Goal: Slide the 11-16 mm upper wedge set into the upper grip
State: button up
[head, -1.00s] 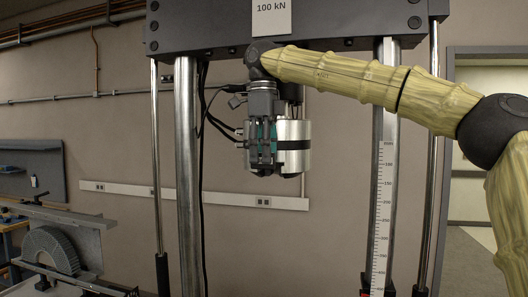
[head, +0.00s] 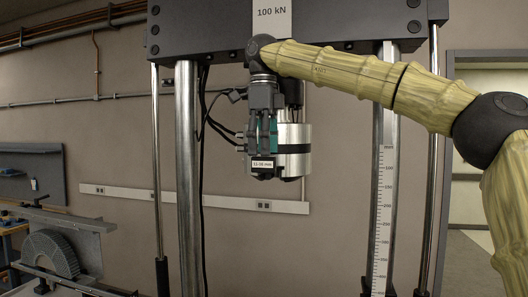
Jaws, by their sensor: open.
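The upper grip (head: 296,140) is a silver cylinder with a black band, hanging below the crosshead. The upper wedge set (head: 262,163) shows a white label reading 11-16 mm at the grip's lower left front. It appears to sit at the grip's mouth, but how deep it is inside is hidden. My gripper (head: 262,150) is open, pointing down, just above the label and in front of the grip's left side. Its fingers overlap the grip in this view, so contact with the wedge set cannot be told. Teal parts show around the fingers.
The crosshead (head: 350,28), marked 100 kN, spans just above my wrist. A steel column (head: 187,180) stands left of the grip; another column with a ruler (head: 382,210) stands right. Dark cables (head: 215,125) hang close at the left. Space below the grip is clear.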

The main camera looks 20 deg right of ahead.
jog(key=shift+r, duration=1.3)
jog(key=shift+r, duration=0.1)
notch_tip(320, 180, up, 7)
jog(key=shift+s+r, duration=0.15)
jog(key=shift+r, duration=0.05)
dwell(2.7)
